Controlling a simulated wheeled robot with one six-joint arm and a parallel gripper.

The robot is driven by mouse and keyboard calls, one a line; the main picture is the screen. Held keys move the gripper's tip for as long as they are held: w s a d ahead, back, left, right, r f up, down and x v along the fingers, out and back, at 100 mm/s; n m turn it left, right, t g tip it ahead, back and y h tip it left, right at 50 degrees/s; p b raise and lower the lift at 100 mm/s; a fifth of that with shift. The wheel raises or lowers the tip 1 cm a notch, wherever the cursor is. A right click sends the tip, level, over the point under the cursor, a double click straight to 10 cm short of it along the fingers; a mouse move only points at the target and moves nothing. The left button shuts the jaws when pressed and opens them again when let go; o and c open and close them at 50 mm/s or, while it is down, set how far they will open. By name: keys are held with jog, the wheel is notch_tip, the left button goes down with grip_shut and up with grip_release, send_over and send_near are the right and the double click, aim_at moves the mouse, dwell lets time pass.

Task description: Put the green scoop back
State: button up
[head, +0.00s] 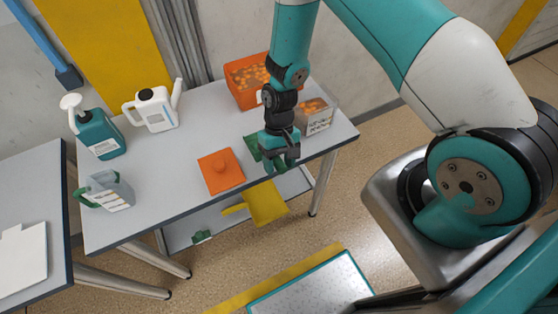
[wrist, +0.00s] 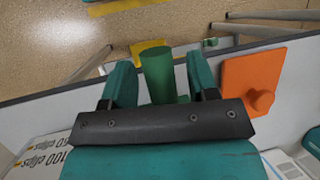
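The green scoop (head: 252,148) is on the table near its front edge, partly hidden behind my gripper (head: 282,163) in the head view. In the wrist view its thick round green handle (wrist: 157,75) stands between the two teal fingers of my gripper (wrist: 159,62). The fingers are apart, with a clear gap on the right side of the handle and a narrow one on the left. I cannot tell whether the left finger touches it. The rest of the scoop is mostly hidden by the gripper.
An orange lid with a knob (head: 221,171) lies left of my gripper. An orange box of orange pieces (head: 246,82) and a labelled clips box (head: 316,117) stand behind. A white can (head: 155,109), teal bottle (head: 98,134) and grey jug (head: 110,190) stand left. A yellow piece (head: 265,203) is below.

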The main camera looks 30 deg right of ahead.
jog(key=shift+r, duration=0.3)
jog(key=shift+w+d+r, duration=0.1)
jog(key=shift+w+r, duration=0.1)
jog(key=shift+w, duration=0.05)
jog(key=b+v, duration=0.3)
jog(key=v, duration=0.8)
jog(key=s+a+r+n+t, duration=0.1)
jog(key=s+a+r, duration=0.1)
jog(key=r, duration=0.5)
jog(key=s+a+r+n+t, duration=0.1)
jog(key=s+a+r+n, duration=0.15)
jog(key=r, duration=0.45)
jog(key=s+a+r+n+t+y, duration=0.1)
jog(key=s+a+r+n+t, duration=0.1)
jog(key=s+r, duration=0.7)
jog(key=s+n, duration=0.1)
jog(key=s, duration=0.3)
jog(key=shift+a+r+t+y, duration=0.2)
jog(key=shift+r+t+y, duration=0.1)
jog(key=shift+y, duration=0.1)
